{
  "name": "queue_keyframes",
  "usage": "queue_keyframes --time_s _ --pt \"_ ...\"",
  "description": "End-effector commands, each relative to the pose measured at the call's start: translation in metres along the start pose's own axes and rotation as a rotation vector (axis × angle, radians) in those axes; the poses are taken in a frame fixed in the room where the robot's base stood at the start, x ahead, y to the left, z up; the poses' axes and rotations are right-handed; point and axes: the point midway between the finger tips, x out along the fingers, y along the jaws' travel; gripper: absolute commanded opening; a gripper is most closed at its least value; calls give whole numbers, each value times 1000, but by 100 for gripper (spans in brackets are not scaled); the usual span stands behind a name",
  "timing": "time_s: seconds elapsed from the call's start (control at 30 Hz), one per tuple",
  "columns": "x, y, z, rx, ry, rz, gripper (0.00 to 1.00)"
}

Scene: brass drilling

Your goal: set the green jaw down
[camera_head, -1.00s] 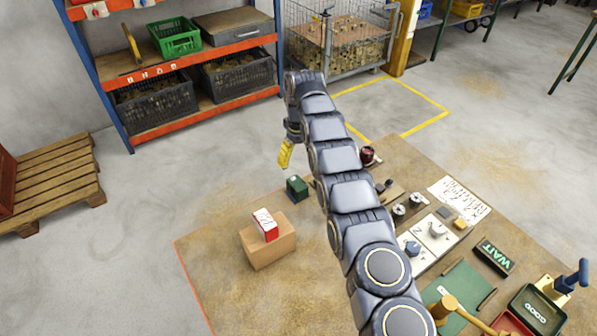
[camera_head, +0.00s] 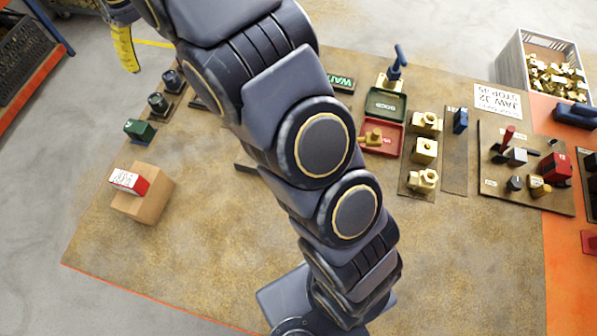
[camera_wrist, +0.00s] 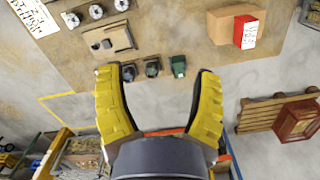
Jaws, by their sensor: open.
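The green jaw (camera_head: 139,131) is a small dark green block near the far left edge of the workbench. It rests on the bench top and also shows in the wrist view (camera_wrist: 178,66), in line with two dark jaws. My gripper (camera_wrist: 157,75) has two yellow fingers spread wide, with nothing held between them. In the head view only one yellow finger (camera_head: 124,48) shows clearly, beyond the green jaw and apart from it. My arm hides part of the bench's middle.
Two dark jaws (camera_head: 160,103) (camera_head: 175,78) stand beside the green one. A cardboard box (camera_head: 155,190) with a red and white carton (camera_head: 129,181) on top stands nearer. Trays, brass parts and a tool board (camera_head: 526,165) fill the right. The bench's near left is clear.

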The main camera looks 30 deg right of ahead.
Motion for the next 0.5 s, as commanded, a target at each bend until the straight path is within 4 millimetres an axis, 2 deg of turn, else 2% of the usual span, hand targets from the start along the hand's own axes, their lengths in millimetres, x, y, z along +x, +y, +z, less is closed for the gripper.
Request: queue_keyframes --time_s 0.03,0.2,0.33,0.5 --pt "-12 3 25 37 -2 -2 65" --pt "-29 4 103 144 -21 -15 65" --pt "-33 -4 166 224 -37 -29 65" --pt "-24 -23 246 320 -57 -48 65"
